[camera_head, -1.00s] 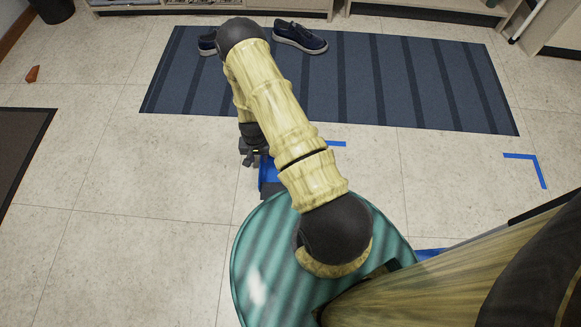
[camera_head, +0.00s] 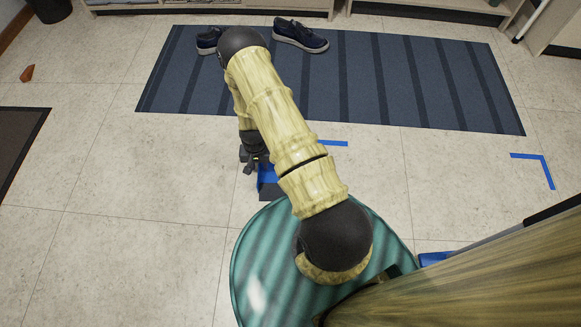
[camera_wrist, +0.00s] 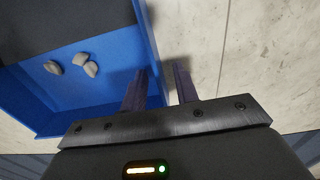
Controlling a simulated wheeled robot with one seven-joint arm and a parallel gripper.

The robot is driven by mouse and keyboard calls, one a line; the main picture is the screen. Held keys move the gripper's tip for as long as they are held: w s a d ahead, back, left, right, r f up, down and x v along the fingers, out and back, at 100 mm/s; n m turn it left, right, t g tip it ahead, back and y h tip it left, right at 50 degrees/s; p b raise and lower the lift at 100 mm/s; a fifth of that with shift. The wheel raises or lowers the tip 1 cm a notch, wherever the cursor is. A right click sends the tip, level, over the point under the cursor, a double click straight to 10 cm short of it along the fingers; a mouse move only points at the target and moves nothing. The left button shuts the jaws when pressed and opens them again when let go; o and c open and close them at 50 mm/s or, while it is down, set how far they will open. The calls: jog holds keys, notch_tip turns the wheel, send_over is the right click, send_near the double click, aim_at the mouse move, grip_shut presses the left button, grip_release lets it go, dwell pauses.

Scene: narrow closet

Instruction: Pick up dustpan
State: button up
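The blue dustpan (camera_head: 267,173) is on the floor, partly hidden by my arm in the head view. The wrist view shows its blue tray (camera_wrist: 95,50) with a raised side wall and a few small grey-beige lumps (camera_wrist: 88,66) inside. My gripper (camera_head: 252,163) is low beside it. In the wrist view my gripper (camera_wrist: 160,78) has its two fingers apart, one on the tray side of the wall and one on the floor side. A gap shows between them. I cannot tell whether either finger touches the wall.
A dark blue striped mat (camera_head: 350,80) lies beyond the arm, with dark shoes (camera_head: 300,36) at its far edge. Blue tape (camera_head: 547,168) marks the floor at right. A reddish-brown scrap (camera_head: 27,73) lies at left. Open tile floor (camera_head: 110,165) extends left.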

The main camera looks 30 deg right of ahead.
grip_shut()
jog(key=shift+a, duration=0.1)
jog(key=shift+r, duration=0.1)
notch_tip(320, 180, up, 10)
jog(key=p, duration=0.6)
jog(key=shift+p, duration=0.4)
